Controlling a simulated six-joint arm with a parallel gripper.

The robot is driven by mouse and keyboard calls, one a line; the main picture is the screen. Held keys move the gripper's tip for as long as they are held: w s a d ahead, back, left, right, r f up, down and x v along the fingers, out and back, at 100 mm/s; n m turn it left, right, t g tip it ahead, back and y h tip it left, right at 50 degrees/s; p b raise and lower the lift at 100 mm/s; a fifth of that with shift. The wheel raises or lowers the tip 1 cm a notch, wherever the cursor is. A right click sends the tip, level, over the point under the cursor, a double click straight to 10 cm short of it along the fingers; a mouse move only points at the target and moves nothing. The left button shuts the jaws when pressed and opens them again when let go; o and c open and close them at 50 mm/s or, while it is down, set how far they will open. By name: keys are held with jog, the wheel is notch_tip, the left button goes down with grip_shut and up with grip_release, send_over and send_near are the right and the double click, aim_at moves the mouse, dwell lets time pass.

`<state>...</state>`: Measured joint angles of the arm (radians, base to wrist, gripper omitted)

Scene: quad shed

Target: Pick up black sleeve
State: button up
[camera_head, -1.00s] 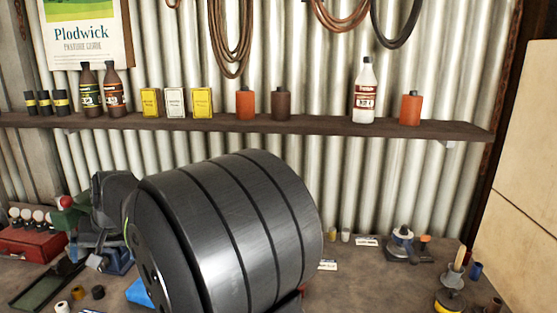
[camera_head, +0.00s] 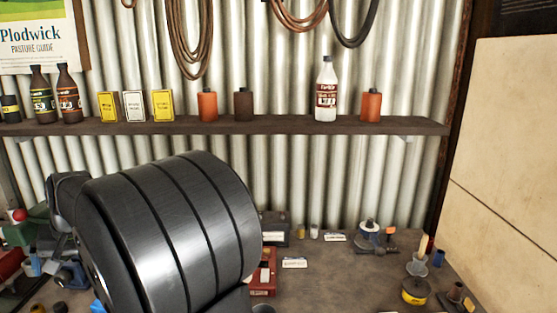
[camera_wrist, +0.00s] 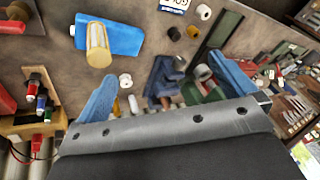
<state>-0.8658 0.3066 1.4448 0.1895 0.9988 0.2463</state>
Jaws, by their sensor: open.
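A small dark round piece (camera_head: 60,308), which may be the black sleeve, is at the bottom left edge of the head view, partly cut off. In the head view my arm hides the gripper.
A blue vise-like tool (camera_wrist: 165,78) stands below the fingers. A blue block (camera_wrist: 108,36) with a tan cylinder lies upper left. A wooden rack (camera_wrist: 38,115) is at the left, a green tray (camera_wrist: 218,35) at the right. A shelf (camera_head: 280,127) crosses the back wall.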

jog(key=c, duration=1)
jog(key=n+g+h, duration=0.2)
jog(key=n+h, duration=0.3)
jog(key=n, duration=0.5)
send_over(59, 305)
jog(key=f, duration=1.5)
jog(key=shift+s+d+f, duration=0.1)
jog(key=shift+s+d, duration=0.05)
jog(key=shift+d, duration=0.1)
jog(key=shift+a+f, duration=0.2)
jog(key=shift+f, duration=2.4)
